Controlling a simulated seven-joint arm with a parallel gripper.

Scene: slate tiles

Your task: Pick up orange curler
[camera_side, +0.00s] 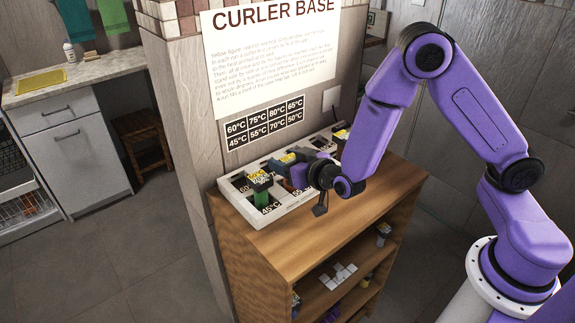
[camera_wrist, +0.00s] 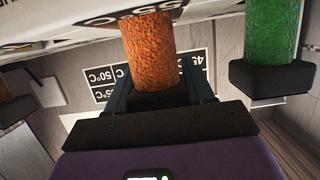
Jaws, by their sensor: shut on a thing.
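The orange curler (camera_wrist: 150,48) shows large in the middle of the wrist view, a rough orange cylinder between the two dark fingers of my gripper (camera_wrist: 155,92). My gripper is shut on it. Its far end meets the white curler base (camera_wrist: 60,35) by a printed label; I cannot tell whether it is seated or just clear. In the side view my gripper (camera_side: 297,177) is over the middle of the base (camera_side: 283,207), and the orange curler is mostly hidden behind it.
A green curler (camera_side: 262,195) with a dark cap stands at the base's left end, close beside my gripper; it also shows in the wrist view (camera_wrist: 270,40). The base sits on a wooden shelf (camera_side: 335,235) against a wall. The shelf top in front is clear.

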